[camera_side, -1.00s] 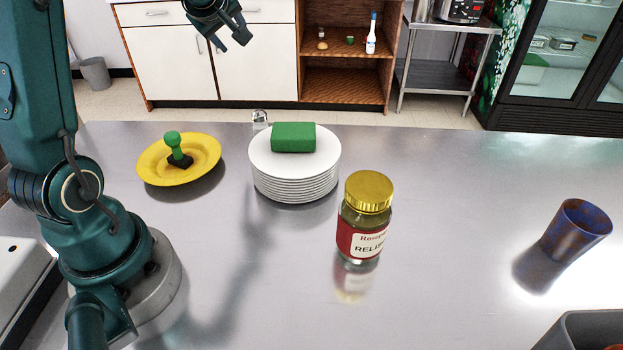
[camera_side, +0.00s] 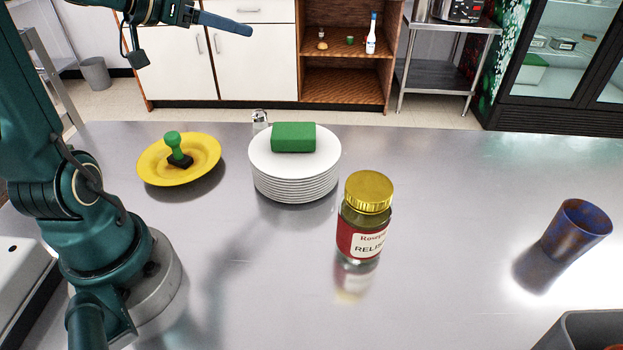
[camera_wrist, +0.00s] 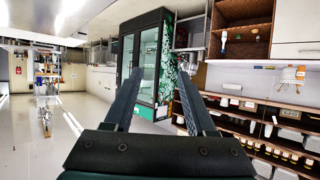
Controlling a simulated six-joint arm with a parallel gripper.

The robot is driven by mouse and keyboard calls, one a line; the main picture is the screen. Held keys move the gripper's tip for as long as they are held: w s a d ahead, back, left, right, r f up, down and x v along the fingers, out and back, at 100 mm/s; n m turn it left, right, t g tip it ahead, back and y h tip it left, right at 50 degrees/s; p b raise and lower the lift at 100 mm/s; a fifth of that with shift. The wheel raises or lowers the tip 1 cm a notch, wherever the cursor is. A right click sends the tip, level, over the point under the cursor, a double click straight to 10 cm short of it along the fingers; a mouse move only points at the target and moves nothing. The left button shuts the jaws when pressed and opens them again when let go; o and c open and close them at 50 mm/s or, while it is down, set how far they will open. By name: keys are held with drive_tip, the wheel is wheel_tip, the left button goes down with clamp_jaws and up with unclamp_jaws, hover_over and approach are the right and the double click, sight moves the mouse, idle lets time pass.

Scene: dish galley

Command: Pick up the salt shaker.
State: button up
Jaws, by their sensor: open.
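The salt shaker (camera_side: 260,119), small and clear with a metal top, stands at the far edge of the steel counter, behind and left of a stack of white plates (camera_side: 295,185). Its lower part is hidden by the stack. My gripper (camera_side: 245,27) is high up at the top left of the side view, above and beyond the counter, well apart from the shaker. In the wrist view my gripper (camera_wrist: 160,88) has its two fingers spread with nothing between them. The shaker does not show in the wrist view, which faces the room.
A green block (camera_side: 293,137) lies on the plates. A yellow dish (camera_side: 205,170) holding a green-handled stamp (camera_side: 174,142) stands left of the shaker. A relish jar (camera_side: 364,220) stands in front of the stack, and a dark cup (camera_side: 576,231) at right. The counter between them is clear.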

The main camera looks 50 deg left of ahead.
sight(254, 114)
wheel_tip(254, 114, down, 17)
drive_tip(key=shift+f, duration=0.1)
drive_tip(key=shift+x, duration=3.8)
clamp_jaws()
